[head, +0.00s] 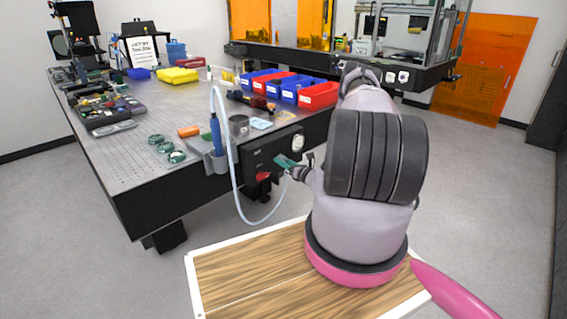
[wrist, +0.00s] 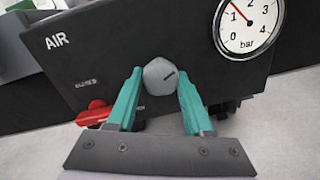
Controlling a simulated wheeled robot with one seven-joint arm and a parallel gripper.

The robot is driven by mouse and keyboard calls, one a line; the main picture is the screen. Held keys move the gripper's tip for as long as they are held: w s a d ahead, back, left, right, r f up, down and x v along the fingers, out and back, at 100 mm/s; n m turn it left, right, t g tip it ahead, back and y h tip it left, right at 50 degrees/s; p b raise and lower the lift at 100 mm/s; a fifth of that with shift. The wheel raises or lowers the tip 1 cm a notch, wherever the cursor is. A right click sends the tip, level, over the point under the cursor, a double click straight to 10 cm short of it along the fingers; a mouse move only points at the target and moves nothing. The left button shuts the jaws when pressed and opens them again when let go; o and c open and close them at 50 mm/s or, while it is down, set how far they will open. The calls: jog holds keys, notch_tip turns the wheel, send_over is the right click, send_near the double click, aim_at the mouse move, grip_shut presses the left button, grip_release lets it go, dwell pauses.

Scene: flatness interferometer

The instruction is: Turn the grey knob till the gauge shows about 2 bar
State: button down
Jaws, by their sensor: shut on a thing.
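The grey knob (wrist: 160,77) sits on the front of the black air panel (wrist: 100,45). My gripper (wrist: 160,84), with teal fingers, is shut on the knob, one finger on each side. In the head view my gripper (head: 287,163) reaches the panel below the gauge (head: 298,142), and the knob is hidden there.
A red handle (wrist: 95,113) is left of my fingers, below the lettering; it also shows in the head view (head: 263,176). A pale hose (head: 233,170) loops down beside the panel. The perforated table (head: 125,165) holds coloured bins (head: 318,95) and small parts.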

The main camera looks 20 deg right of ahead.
jog(key=shift+c, duration=1.4)
grip_release()
jog(key=v, duration=1.1)
jog(key=shift+w, duration=0.1)
